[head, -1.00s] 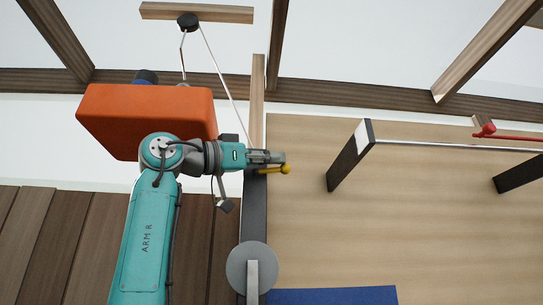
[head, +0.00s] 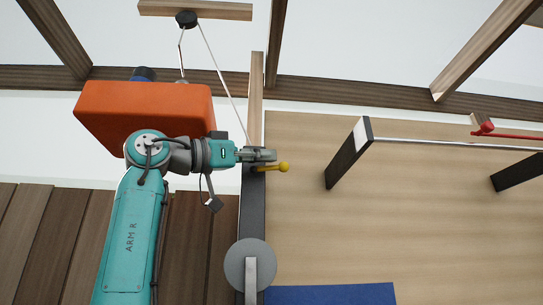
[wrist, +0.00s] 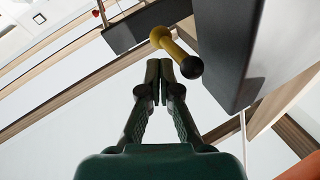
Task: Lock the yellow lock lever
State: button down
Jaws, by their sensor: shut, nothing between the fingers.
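The yellow lock lever (head: 283,167) is a short bar with a round yellow knob. It sticks out sideways to the right from the dark upright edge (head: 252,205) in the head view. My gripper (head: 275,155) is shut and empty, just above and left of the yellow knob in the head view. In the wrist view my fingertips (wrist: 159,64) are close below the lever. Whether they touch it, I cannot tell.
A grey disc with a bar (head: 251,268) sits lower on the dark edge. A dark handle block (head: 348,155) with a metal rod stands to the right. A red lever (head: 487,128) is at far right. An orange box (head: 145,118) is behind my arm.

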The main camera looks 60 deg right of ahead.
jog(key=v, duration=1)
